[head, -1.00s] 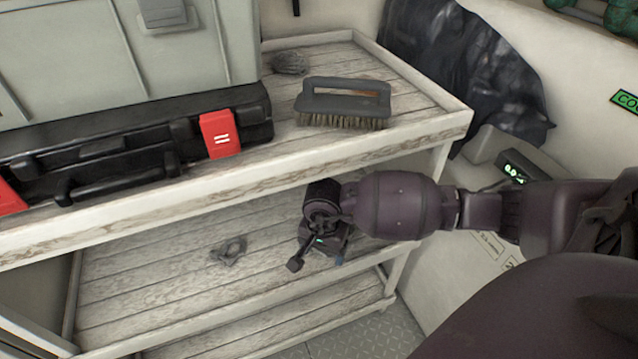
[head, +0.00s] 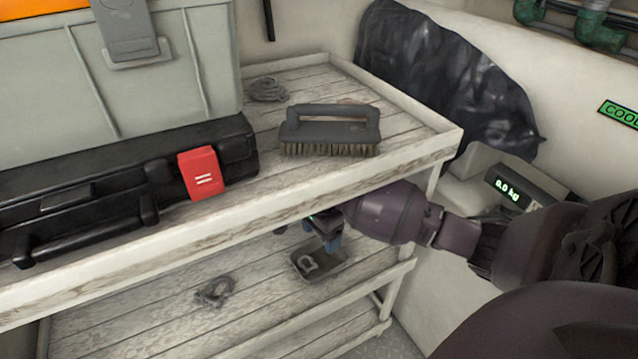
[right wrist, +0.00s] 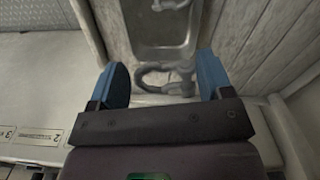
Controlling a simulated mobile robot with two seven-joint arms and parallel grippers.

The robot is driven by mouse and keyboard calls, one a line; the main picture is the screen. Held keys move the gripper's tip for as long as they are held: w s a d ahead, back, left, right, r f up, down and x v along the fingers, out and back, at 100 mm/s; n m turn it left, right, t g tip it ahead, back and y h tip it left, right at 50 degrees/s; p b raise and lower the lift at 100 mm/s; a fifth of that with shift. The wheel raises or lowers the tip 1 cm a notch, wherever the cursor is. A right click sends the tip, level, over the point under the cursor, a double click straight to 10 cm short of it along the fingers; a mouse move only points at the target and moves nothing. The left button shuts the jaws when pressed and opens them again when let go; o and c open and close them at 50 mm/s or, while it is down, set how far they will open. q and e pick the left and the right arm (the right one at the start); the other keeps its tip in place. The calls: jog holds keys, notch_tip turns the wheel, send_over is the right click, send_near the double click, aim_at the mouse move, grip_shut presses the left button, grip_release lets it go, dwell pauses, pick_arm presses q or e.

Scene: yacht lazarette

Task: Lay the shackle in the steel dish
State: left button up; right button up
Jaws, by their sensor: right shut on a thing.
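In the right wrist view a grey metal shackle (right wrist: 165,75) sits between the blue fingertips of my right gripper (right wrist: 163,82), which is shut on it. The steel dish (right wrist: 165,48) lies just beyond the shackle there, with a small metal piece at its far end. In the head view my right gripper (head: 328,236) is under the upper shelf, partly hidden by its edge. The dish (head: 338,270) is on the lower shelf just below the fingertips, with a pale ring-like piece (head: 308,264) in it. My left gripper is not in view.
A grey looped piece (head: 214,291) lies on the lower shelf, left of the dish. The upper shelf (head: 423,147) overhangs and carries a brush (head: 330,133), a coil (head: 268,90) and a black case (head: 90,200). A scale display (head: 515,187) stands at right.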

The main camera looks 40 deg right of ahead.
jog(key=shift+s+f+b, duration=0.1)
jog(key=shift+f+b, duration=1.05)
jog(key=shift+f, duration=1.4)
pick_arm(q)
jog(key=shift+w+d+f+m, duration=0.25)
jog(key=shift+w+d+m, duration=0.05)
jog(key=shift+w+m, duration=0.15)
pick_arm(e)
jog(key=shift+f, duration=0.35)
jog(key=o, duration=1)
